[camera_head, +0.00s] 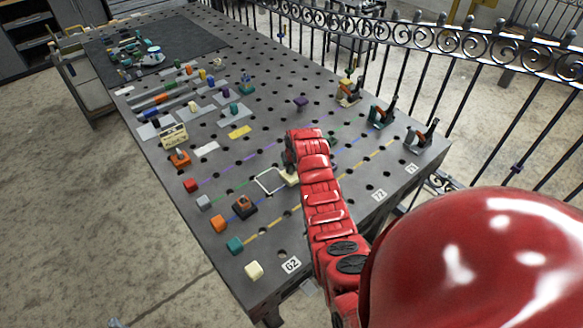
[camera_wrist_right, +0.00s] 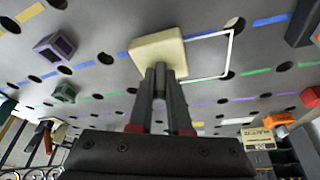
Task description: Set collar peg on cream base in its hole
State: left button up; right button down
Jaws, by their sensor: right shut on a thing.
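The cream base (camera_wrist_right: 158,52) is a pale block on the dark perforated table, at the upper middle of the right wrist view. In the head view a part of the cream base (camera_head: 288,177) shows left of my red right arm, by a white square outline (camera_head: 268,183). My right gripper (camera_wrist_right: 160,78) is shut on the collar peg, a narrow grey piece between its fingers, right at the cream base. The fingers hide most of the peg and the hole, so I cannot tell how deep it sits. My left gripper is not in view.
Coloured cubes, among them a red one (camera_head: 190,185) and a teal one (camera_head: 235,245), line the table's left side. A black fixture with an orange top (camera_head: 244,206) stands near them. Clamps (camera_head: 381,114) stand along the right edge, beside an iron fence (camera_head: 440,45).

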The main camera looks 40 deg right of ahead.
jog(key=shift+f+b, duration=0.6)
jog(key=shift+f, duration=0.2)
jog(key=c, duration=0.8)
grip_release()
jog(key=shift+r, duration=0.1)
jog(key=b+v, duration=0.3)
jog(key=v, duration=0.5)
jog(key=shift+s+r+b, duration=0.1)
jog(key=shift+b, duration=0.2)
jog(key=p+v, duration=0.7)
jog(key=v, duration=0.2)
